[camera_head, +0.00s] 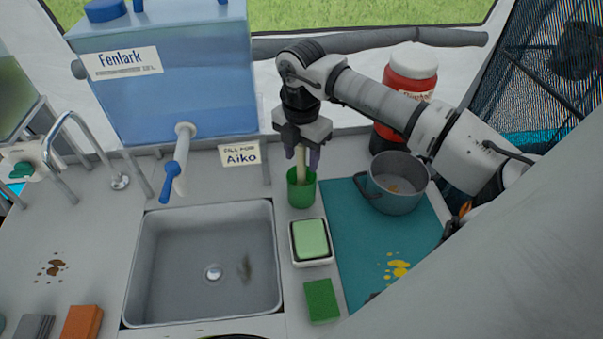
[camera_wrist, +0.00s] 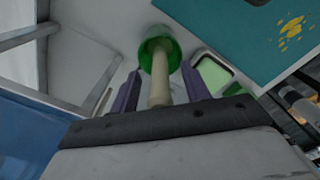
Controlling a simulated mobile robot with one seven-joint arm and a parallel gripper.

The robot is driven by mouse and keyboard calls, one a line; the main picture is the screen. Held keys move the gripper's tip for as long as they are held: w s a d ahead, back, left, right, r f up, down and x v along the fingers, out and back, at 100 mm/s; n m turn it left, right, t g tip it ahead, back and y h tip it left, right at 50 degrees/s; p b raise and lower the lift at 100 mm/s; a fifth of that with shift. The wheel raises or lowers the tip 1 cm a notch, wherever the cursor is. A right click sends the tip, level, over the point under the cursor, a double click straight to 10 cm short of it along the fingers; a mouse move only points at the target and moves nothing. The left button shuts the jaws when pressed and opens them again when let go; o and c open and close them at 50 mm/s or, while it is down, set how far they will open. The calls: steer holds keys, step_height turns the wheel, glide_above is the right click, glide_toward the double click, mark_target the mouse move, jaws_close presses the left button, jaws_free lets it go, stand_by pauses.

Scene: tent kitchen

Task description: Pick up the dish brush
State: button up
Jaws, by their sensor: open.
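The dish brush (camera_head: 301,167) stands upright in a green cup (camera_head: 301,192) beside the sink, its pale handle pointing up. The cup hides its lower end. My gripper (camera_head: 302,157) is directly above the cup, pointing down, with its fingers on either side of the handle. In the wrist view the pale handle (camera_wrist: 160,88) runs between my two purple-grey fingers, and my gripper (camera_wrist: 161,88) is open. I cannot tell whether a finger touches the handle. The green cup (camera_wrist: 158,50) is just beyond the fingertips.
A soap dish (camera_head: 311,262) with green soap and a green sponge (camera_head: 321,301) lie in front of the cup. The sink (camera_head: 190,265) is to the left. A grey pot (camera_head: 396,186) on a teal mat (camera_head: 350,245) is to the right. A blue water tank (camera_head: 190,110) stands behind.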

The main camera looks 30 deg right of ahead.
steer(key=shift+f, duration=0.5)
steer(key=shift+c, duration=0.2)
jaws_close()
